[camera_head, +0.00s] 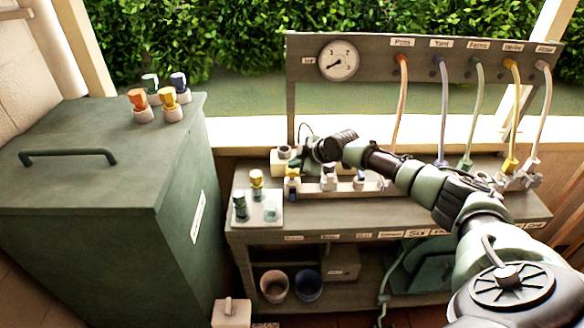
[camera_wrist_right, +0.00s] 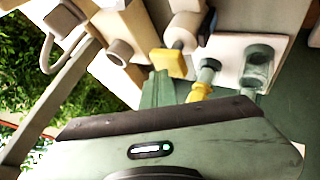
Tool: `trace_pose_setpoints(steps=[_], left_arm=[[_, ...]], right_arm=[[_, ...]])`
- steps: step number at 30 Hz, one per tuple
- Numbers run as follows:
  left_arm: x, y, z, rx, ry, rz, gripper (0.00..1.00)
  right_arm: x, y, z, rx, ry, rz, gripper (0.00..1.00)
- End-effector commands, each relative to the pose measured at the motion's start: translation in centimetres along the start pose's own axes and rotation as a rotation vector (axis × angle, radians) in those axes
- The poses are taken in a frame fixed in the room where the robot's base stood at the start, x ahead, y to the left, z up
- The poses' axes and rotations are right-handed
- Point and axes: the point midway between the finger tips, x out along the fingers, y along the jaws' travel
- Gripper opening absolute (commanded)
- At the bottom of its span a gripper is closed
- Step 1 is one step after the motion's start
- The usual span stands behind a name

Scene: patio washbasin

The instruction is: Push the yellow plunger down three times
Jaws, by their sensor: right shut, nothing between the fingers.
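A yellow plunger (camera_head: 292,173) stands on a pale body on the bench, just right of a small white tray. What looks like the same yellow piece (camera_wrist_right: 169,63) shows in the right wrist view, directly beyond the fingertips. My right gripper (camera_head: 304,151) reaches in from the right, shut and empty, a little above and behind the plunger. Its green fingers (camera_wrist_right: 159,84) are together in the wrist view, close to the yellow piece; I cannot tell whether they touch it. My left gripper is not in view.
The white tray (camera_head: 268,216) holds a yellow-topped piece and green pieces. A gauge (camera_head: 338,60) and coloured hoses hang on the back rail. A green cabinet (camera_head: 150,150) with several capped bottles stands left. Buckets (camera_head: 274,286) sit on the lower shelf.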

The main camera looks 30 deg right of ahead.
Motion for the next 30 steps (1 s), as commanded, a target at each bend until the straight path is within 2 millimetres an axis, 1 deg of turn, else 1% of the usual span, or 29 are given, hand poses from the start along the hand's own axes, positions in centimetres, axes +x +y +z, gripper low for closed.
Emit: trace_pose_setpoints(steps=[30], left_arm=[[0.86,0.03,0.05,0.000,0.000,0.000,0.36]], right_arm=[[0.81,-0.73,0.72,-0.001,-0.004,-0.004,0.00]])
